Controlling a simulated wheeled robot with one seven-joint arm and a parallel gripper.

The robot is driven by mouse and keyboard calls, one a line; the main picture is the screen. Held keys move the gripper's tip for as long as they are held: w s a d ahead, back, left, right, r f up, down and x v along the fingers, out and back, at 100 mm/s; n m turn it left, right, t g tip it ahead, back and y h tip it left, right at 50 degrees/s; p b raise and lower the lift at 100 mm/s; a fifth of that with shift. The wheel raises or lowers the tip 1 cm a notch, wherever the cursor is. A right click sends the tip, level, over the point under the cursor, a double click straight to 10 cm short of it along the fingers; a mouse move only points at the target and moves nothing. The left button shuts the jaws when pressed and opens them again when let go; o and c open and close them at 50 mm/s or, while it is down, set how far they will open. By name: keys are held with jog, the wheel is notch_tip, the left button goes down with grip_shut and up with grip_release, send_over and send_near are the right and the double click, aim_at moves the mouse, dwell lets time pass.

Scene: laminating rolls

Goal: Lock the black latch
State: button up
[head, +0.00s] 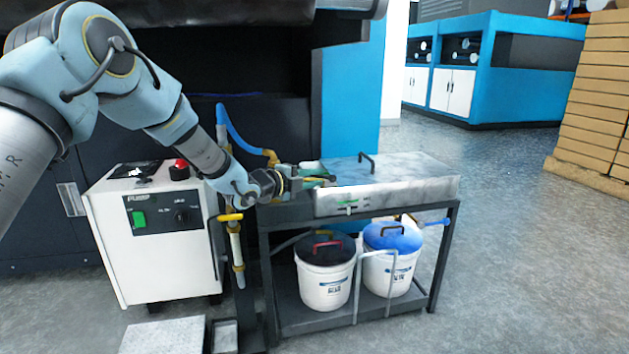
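My gripper (319,180) is at the left end of a grey metal box (425,187) with a flat lid, at about the height of the lid. The fingers are small and partly merge with the box behind them, so I cannot tell whether they are open or touch it. A black arched handle (367,163) stands on the lid.
The box rests on a dark metal stand (448,240). Below are a black-lidded bucket (325,287) and a blue-lidded bucket (388,275). A white control cabinet (160,255) and an upright pipe (237,255) stand to the left. Open floor (530,270) lies to the right.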

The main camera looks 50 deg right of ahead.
grip_shut()
dwell(1.5)
